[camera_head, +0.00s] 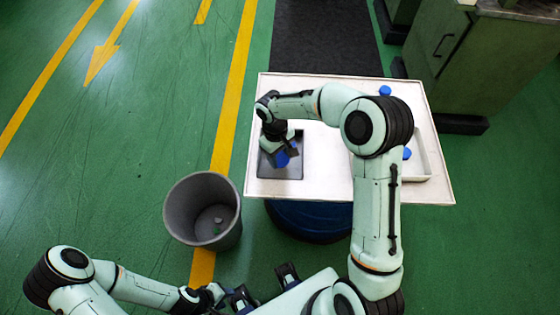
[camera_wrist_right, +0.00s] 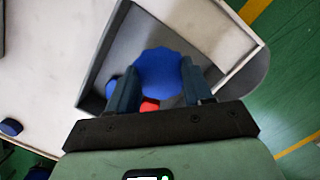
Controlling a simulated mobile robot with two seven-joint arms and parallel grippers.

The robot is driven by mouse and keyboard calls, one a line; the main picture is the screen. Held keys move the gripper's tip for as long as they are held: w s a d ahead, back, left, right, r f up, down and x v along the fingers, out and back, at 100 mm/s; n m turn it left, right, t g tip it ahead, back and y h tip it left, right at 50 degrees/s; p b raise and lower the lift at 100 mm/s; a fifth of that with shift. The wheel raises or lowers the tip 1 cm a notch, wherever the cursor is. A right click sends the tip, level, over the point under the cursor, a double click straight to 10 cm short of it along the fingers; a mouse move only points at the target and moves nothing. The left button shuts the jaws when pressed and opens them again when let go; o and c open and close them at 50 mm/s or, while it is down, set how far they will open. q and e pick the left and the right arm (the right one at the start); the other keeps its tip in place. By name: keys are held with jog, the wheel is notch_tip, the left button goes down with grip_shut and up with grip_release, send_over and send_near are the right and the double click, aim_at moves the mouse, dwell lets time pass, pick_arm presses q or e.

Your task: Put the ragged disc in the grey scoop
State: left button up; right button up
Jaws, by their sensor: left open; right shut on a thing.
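The ragged disc (camera_head: 282,159) is blue with a notched edge. It sits between the fingers of my right gripper (camera_head: 287,149), which is shut on it. In the right wrist view the disc (camera_wrist_right: 158,72) shows between the two fingers of the gripper (camera_wrist_right: 160,85). The grey scoop (camera_head: 294,172) looks like a dark square pan at the table's left side. The disc is over it; I cannot tell whether they touch. In the right wrist view the scoop (camera_wrist_right: 135,42) lies behind the disc. My left gripper (camera_head: 265,287) is open and empty, low in the head view.
A blue piece (camera_wrist_right: 112,88) and a red piece (camera_wrist_right: 150,105) show near the fingers. Blue pieces (camera_head: 385,90) (camera_head: 407,153) lie at the right of the white table (camera_head: 325,180), one in a pale tray (camera_head: 420,172). A grey bin (camera_head: 180,205) stands on the floor at left.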

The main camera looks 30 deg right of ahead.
aim_at(279, 157)
jog(key=shift+f, duration=2)
jog(key=shift+f, duration=0.2)
jog(key=o, duration=1)
jog(key=shift+r, duration=0.15)
